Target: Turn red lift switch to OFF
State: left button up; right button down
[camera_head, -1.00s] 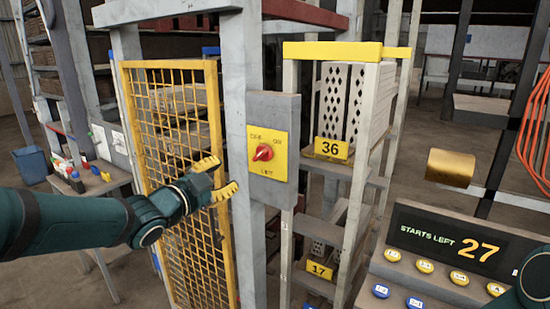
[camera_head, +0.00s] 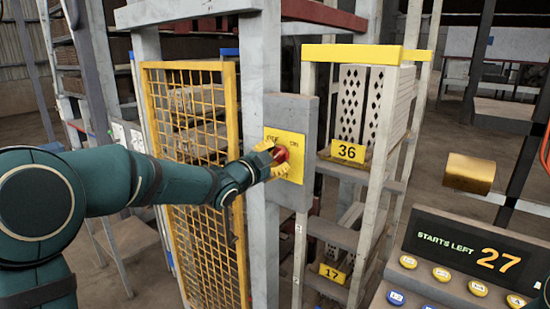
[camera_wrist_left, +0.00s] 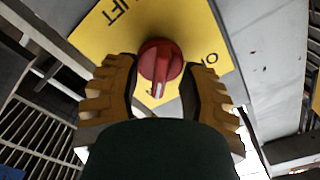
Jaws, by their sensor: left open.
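The red lift switch (camera_head: 281,154) is a round knob on a yellow plate (camera_head: 297,168), fixed to a grey box on a post. In the left wrist view the red knob (camera_wrist_left: 160,62) shows a raised grip with a pale mark, which points down in that picture. The word LIFT and part of another label show on the plate (camera_wrist_left: 205,30). My left gripper (camera_head: 274,158) is at the knob. In the left wrist view its yellow fingers (camera_wrist_left: 160,90) stand open on either side of the knob, with small gaps. My right gripper is not in view.
A yellow mesh gate (camera_head: 195,150) stands left of the post. To the right is a rack with bricks (camera_head: 375,105) and number signs 36 (camera_head: 348,151) and 17 (camera_head: 332,273). A console (camera_head: 470,262) reading STARTS LEFT 27 is at lower right.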

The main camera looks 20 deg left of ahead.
pick_arm(q)
jog(key=shift+w, duration=0.1)
grip_shut()
jog(key=shift+n, duration=0.3)
jog(key=n+p, duration=0.1)
jog(key=n, duration=0.3)
jog(key=shift+r, duration=0.15)
jog(key=n+p, duration=0.2)
jog(key=n, duration=0.3)
jog(key=n+p, duration=0.1)
jog(key=n, duration=0.3)
jog(key=shift+a+p, duration=0.1)
jog(key=shift+p, duration=0.3)
jog(key=shift+n+p, duration=0.7)
jog(key=shift+n, duration=1.4)
